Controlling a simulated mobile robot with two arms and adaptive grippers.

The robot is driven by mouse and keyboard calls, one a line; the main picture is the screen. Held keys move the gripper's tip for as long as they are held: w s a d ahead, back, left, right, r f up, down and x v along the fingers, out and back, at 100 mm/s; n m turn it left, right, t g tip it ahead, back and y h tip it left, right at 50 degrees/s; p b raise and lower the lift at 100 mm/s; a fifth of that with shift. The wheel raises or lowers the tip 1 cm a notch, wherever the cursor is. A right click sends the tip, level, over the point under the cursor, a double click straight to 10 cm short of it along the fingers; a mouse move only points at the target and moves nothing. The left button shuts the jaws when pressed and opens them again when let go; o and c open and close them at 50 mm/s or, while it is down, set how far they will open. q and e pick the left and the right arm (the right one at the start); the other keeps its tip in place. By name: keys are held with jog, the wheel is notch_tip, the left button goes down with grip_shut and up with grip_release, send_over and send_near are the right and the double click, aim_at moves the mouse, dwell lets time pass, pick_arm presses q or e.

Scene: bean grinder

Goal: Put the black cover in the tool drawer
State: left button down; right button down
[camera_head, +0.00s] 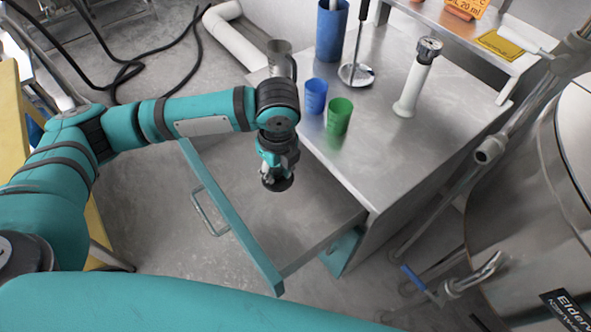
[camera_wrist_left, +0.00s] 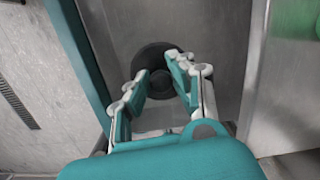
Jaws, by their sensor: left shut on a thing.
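My left gripper (camera_head: 272,176) hangs over the open drawer (camera_head: 232,221), which is pulled out from under the metal table. In the left wrist view the teal fingers of the left gripper (camera_wrist_left: 163,84) are closed on the round black cover (camera_wrist_left: 152,54), with the drawer's metal floor (camera_wrist_left: 213,27) beyond it. In the head view a dark edge of the cover (camera_head: 279,185) shows under the fingers. I cannot tell whether the cover touches the drawer floor. My right gripper is not in view.
On the metal table (camera_head: 381,130) stand a blue cup (camera_head: 314,96), a green cup (camera_head: 339,116), a tall blue container (camera_head: 331,30) and a white upright tool (camera_head: 413,85). A large metal vessel (camera_head: 540,200) stands at the right. The drawer's interior around the gripper looks empty.

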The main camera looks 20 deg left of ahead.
aim_at(290, 203)
pick_arm(q)
jog(key=f+m, duration=0.1)
jog(key=m, duration=0.2)
jog(key=w+d+f+m, duration=0.1)
jog(key=m, duration=0.2)
jog(key=f+m+h, duration=0.1)
jog(key=f+m, duration=0.1)
jog(key=m, duration=0.1)
jog(key=shift+w+d+f+m+b, duration=0.1)
jog(key=shift+w+d+m+b, duration=0.1)
jog(key=shift+w+m+b, duration=0.2)
jog(key=f+m, duration=0.1)
jog(key=f, duration=0.2)
jog(key=f+m, duration=0.1)
jog(key=f, duration=0.3)
jog(key=f+m, duration=0.1)
jog(key=f, duration=0.3)
jog(key=shift+w+d+f+m+b, duration=0.15)
jog(key=shift+w+d+m+b, duration=0.15)
jog(key=shift+b, duration=0.1)
jog(key=c, duration=1.1)
grip_release()
jog(key=shift+a+f, duration=0.1)
jog(key=shift+c, duration=0.2)
